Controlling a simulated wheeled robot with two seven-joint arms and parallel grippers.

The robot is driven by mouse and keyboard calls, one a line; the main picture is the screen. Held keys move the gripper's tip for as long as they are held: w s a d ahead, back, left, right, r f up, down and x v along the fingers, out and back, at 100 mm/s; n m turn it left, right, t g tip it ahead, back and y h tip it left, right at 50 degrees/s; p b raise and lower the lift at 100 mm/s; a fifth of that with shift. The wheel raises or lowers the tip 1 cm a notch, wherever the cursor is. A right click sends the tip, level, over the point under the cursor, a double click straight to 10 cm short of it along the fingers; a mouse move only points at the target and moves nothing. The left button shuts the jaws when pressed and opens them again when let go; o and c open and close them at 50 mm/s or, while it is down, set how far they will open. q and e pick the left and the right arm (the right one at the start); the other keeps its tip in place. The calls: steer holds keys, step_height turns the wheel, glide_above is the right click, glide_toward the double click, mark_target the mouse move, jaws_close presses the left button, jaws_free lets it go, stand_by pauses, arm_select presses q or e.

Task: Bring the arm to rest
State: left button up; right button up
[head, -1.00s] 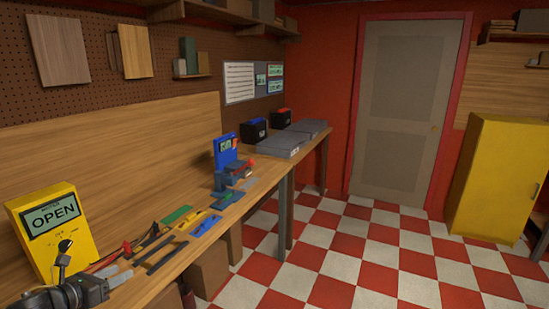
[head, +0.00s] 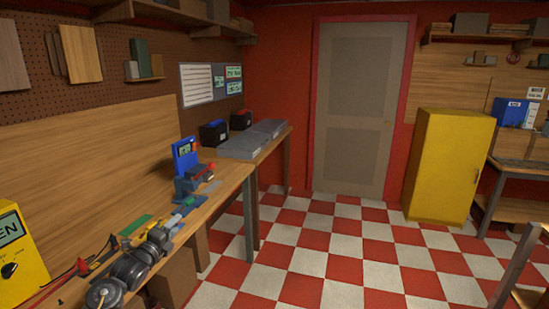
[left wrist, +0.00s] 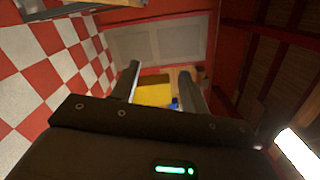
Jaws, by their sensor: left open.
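My left arm reaches in from the bottom left of the head view, over the near part of the workbench. Its gripper (head: 172,225) points along the bench toward the back of the room. In the left wrist view the two fingers (left wrist: 159,82) stand apart with nothing between them. Beyond them show the door and the yellow cabinet. The gripper looks small and dark in the head view, and its height above the bench is hard to judge. My right gripper does not show.
The workbench (head: 225,190) carries a blue-and-dark stand (head: 186,165), a green board (head: 135,225), several hand tools and grey flat cases (head: 243,147). A yellow meter (head: 18,255) stands at the left edge. The checkered floor (head: 330,240) is clear. A yellow cabinet (head: 447,165) stands at the right.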

arm_select(q)
steer(key=a+n+t+y, duration=0.1)
steer(key=a+n+y, duration=0.6)
steer(key=n, duration=1.5)
steer(key=s+d+f+g+h+b, duration=0.1)
steer(key=s+f+g+b, duration=0.15)
steer(key=s+f, duration=0.75)
steer(key=s+d+f+g+b, duration=0.1)
steer(key=f+g, duration=0.2)
steer(key=f, duration=1.6)
steer(key=s+d+f+g+h+b, duration=0.15)
steer(key=s+f, duration=0.45)
steer(key=f, duration=0.8)
steer(key=s+d+f+g+b, duration=0.35)
steer(key=s+f+g, duration=0.25)
steer(key=s+f, duration=1.65)
steer(key=s+d+f+g, duration=0.1)
steer(key=s+f, duration=0.1)
steer(key=s, duration=0.8)
steer(key=s+d+f+g+b, duration=0.1)
steer(key=s+d+f+g, duration=0.1)
steer(key=s, duration=0.8)
steer(key=s+d+f+g, duration=0.1)
steer(key=s+f, duration=0.3)
steer(key=s, duration=0.6)
steer(key=shift+s+d+f+g, duration=0.15)
steer(key=shift+s+d+g, duration=0.25)
steer(key=shift+d, duration=0.2)
